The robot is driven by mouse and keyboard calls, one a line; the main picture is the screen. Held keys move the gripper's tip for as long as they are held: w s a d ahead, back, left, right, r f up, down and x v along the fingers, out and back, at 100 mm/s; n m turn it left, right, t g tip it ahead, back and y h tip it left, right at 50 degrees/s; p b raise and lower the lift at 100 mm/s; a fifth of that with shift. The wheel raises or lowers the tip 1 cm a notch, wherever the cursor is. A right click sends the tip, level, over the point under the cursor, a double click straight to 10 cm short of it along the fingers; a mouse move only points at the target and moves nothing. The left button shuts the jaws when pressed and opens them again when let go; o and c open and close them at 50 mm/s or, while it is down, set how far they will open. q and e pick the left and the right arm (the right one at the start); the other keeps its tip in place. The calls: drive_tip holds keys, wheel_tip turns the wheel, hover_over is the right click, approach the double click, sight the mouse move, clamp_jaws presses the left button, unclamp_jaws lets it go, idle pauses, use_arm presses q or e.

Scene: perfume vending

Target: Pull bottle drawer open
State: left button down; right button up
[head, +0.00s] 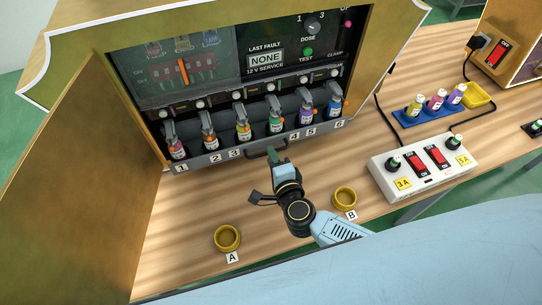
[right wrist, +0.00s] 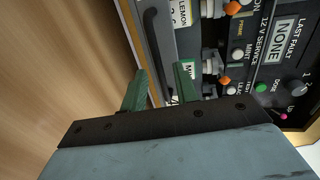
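The bottle drawer (head: 228,153) is a grey tray along the foot of the open cabinet, numbered 1 to 6, with several bottles standing in it. Its dark handle (head: 263,151) sticks out from the middle of the front. In the right wrist view the handle (right wrist: 153,38) is a dark bar ahead of the fingers, its near end partly hidden. My right gripper (head: 273,155) is at the handle in the head view. Its two green fingers stand apart in the right wrist view (right wrist: 160,90), with a gap in line with the handle. I cannot tell whether they touch it. My left gripper is not in view.
Yellow ring A (head: 227,238) and yellow ring B (head: 345,197) lie on the wooden table. A white switch box (head: 424,164) and a blue bottle rack (head: 432,112) stand to the right. The cabinet door (head: 92,165) hangs open at left. The table before the drawer's left half is clear.

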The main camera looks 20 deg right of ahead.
drive_tip(key=shift+x, duration=0.75)
clamp_jaws()
drive_tip(key=shift+s, duration=0.1)
